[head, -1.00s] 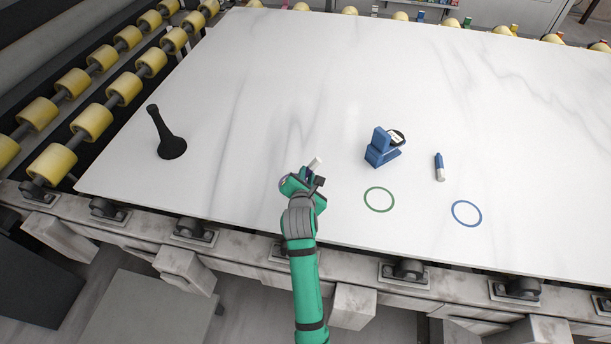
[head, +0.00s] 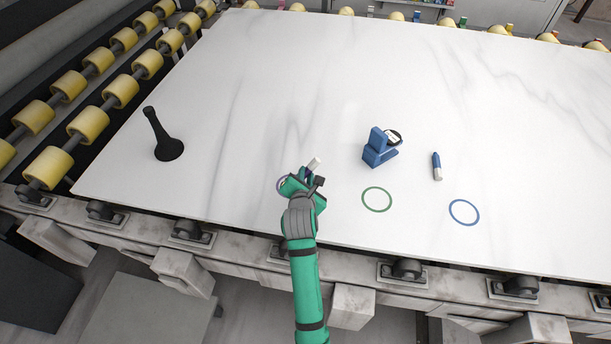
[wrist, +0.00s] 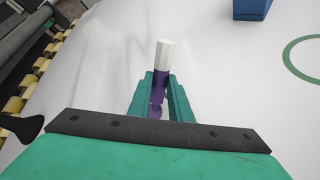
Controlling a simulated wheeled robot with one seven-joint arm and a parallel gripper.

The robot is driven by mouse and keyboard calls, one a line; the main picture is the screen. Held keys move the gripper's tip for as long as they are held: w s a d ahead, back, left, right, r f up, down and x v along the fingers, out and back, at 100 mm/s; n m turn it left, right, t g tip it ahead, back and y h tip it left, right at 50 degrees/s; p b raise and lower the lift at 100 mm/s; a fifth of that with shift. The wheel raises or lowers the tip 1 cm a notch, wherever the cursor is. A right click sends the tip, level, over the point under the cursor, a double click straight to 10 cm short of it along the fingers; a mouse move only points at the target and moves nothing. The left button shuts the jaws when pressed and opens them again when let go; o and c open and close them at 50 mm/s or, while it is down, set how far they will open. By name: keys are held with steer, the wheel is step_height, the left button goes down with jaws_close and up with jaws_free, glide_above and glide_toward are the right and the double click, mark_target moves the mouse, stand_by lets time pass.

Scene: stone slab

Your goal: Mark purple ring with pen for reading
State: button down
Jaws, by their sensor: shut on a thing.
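My gripper (head: 308,174) is shut on a purple pen with a white end, low over the slab near its front edge. In the wrist view, the pen's white end (wrist: 165,52) points up and its purple body (wrist: 160,86) sits between the green fingers. The purple ring (head: 279,185) shows only as a thin arc at the gripper's left side; the gripper hides the rest. I cannot tell whether the pen touches the slab.
The white slab (head: 300,70) bears a green ring (head: 377,211), a blue ring (head: 464,224), a blue pen with a white end (head: 437,163), a blue stand with a round dial (head: 375,148) and a black stand (head: 165,145). Yellow rollers (head: 84,125) line the left side.

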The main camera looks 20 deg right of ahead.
steer(key=shift+d, duration=0.3)
stand_by(0.5)
step_height(320, 180, up, 7)
stand_by(0.8)
stand_by(0.4)
